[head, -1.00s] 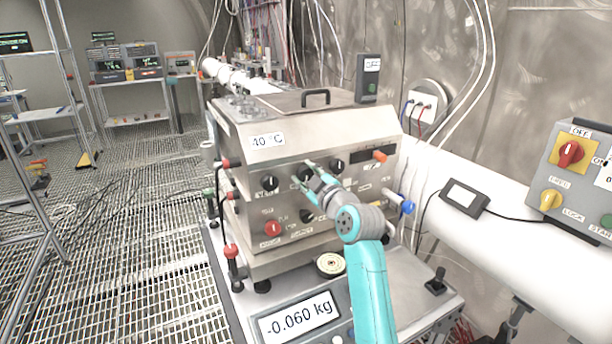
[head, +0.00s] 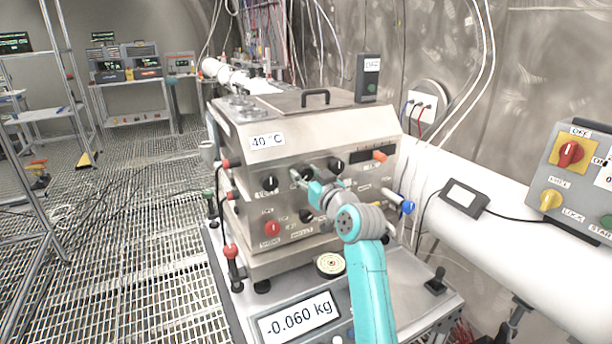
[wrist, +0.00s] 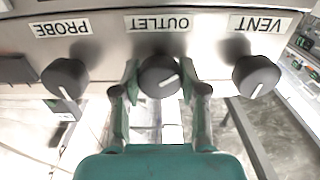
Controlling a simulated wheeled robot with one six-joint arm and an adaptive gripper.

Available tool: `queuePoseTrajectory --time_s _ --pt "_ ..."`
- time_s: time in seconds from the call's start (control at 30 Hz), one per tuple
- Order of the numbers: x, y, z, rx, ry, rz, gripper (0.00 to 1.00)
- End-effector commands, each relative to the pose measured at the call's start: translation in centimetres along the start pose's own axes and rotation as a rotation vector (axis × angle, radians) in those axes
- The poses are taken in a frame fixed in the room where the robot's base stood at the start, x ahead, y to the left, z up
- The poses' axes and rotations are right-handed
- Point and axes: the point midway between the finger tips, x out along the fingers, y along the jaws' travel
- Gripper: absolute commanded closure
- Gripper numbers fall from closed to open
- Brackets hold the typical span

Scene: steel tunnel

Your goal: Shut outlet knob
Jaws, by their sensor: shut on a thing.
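The outlet knob (wrist: 160,76) is a dark round knob with a white pointer line, under the OUTLET label (wrist: 161,22) that reads upside down in the wrist view. My gripper (wrist: 161,88) has one finger on each side of this knob and is shut on it. The pointer line slants across the knob face. In the head view my gripper (head: 309,182) meets the front panel of the steel machine (head: 300,140) at the middle knob of the upper row, and partly hides it.
The vent knob (wrist: 256,75) and the probe knob (wrist: 65,77) sit close on either side. A red knob (head: 272,228) is lower on the panel. A scale display (head: 298,318) reading -0.060 kg is below. A blue-ended handle (head: 407,207) sticks out at right.

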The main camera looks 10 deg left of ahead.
Motion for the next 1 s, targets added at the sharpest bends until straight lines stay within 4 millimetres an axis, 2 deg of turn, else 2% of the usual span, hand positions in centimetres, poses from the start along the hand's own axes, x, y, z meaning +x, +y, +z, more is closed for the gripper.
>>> queuePoseTrajectory --time_s 1.0 --pt "0.01 0.08 0.13 0.966 -0.002 0.001 0.92"
